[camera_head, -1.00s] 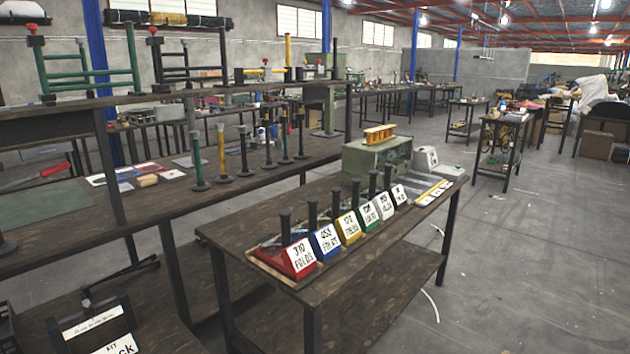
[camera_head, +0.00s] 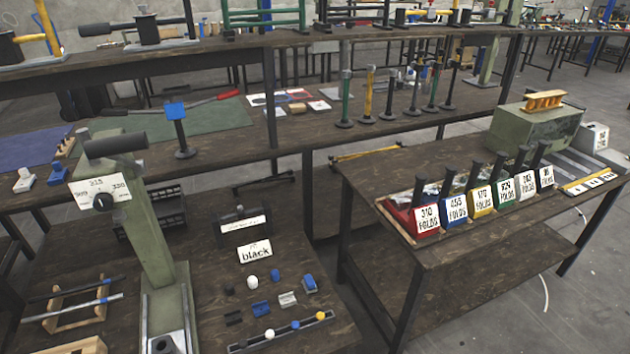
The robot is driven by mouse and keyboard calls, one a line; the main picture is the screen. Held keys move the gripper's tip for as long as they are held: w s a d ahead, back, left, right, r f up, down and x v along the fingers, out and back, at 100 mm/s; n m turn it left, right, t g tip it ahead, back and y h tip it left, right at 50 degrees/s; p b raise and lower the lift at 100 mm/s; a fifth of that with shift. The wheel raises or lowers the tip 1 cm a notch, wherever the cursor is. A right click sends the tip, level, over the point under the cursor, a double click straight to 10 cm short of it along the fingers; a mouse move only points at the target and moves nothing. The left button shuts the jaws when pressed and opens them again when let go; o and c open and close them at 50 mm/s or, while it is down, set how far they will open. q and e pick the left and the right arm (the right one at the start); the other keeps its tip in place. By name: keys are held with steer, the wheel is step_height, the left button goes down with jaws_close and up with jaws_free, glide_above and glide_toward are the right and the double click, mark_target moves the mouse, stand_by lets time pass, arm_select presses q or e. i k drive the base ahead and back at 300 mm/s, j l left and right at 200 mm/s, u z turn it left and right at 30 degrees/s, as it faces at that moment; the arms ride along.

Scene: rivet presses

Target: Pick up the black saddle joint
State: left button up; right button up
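Small joint parts lie on the dark table in the lower middle. A low black part (camera_head: 233,319), in two pieces or with a groove, lies at the left of the group. It may be the black saddle joint, but it is too small and dark to be sure. A smaller black part (camera_head: 229,290) lies just behind it. A blue block (camera_head: 261,308), a grey-white block (camera_head: 288,299) and a blue part (camera_head: 309,284) lie to the right. Neither of my grippers is in view.
A green press (camera_head: 155,230) with a dial stands left of the parts. A rail (camera_head: 285,332) with small balls lies in front. A "black" sign (camera_head: 254,250) stands behind. A table with coloured "FOLDS" blocks (camera_head: 427,220) is at right, with grey floor (camera_head: 510,310) beyond.

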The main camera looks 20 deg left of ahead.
mark_target(234, 318)
steer(key=u, duration=1.2)
